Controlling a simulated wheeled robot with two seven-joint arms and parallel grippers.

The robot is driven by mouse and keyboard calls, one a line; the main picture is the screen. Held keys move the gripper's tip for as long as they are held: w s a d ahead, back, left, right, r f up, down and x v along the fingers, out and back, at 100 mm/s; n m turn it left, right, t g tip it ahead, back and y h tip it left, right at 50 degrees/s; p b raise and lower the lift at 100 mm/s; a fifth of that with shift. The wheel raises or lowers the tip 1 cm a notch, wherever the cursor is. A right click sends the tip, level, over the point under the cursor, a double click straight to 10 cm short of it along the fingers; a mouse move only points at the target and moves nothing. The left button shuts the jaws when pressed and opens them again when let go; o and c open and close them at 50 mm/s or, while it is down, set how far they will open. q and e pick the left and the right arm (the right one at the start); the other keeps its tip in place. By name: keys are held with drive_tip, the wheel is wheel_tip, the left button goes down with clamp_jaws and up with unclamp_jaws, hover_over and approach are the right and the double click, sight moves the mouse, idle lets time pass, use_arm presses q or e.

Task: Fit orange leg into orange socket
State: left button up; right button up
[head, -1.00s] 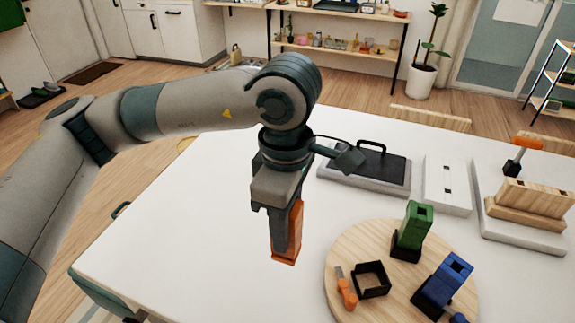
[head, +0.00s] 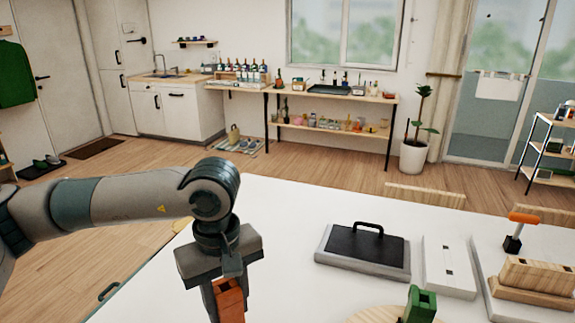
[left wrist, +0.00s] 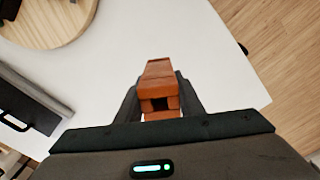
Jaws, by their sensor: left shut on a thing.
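The orange leg (head: 229,300) is held by my left gripper (head: 222,290) over the white table, and the lower part of both is cut off by the bottom of the head view. In the left wrist view the orange leg (left wrist: 159,88) sits between the two fingers of my left gripper (left wrist: 160,105), with a square hole in its near end. The round wooden board (head: 375,315) shows only its far edge in the head view and part of its rim in the left wrist view (left wrist: 72,35). The orange socket cannot be made out now. My right gripper is not in view.
A green block (head: 421,303) stands upright on the round board. A black-topped plate with a handle (head: 362,250), a white slotted block (head: 447,265) and a wooden block (head: 536,275) lie along the table's far right. The white table (head: 285,210) is bare around my left gripper.

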use_arm(q)
drive_tip(key=w+a+f+m, duration=0.2)
drive_tip(key=a+m, duration=0.4)
drive_tip(key=a, duration=0.4)
drive_tip(key=shift+w+f+m, duration=0.15)
drive_tip(key=shift+f+m, duration=0.05)
drive_tip(key=shift+m, duration=0.1)
idle(0.4)
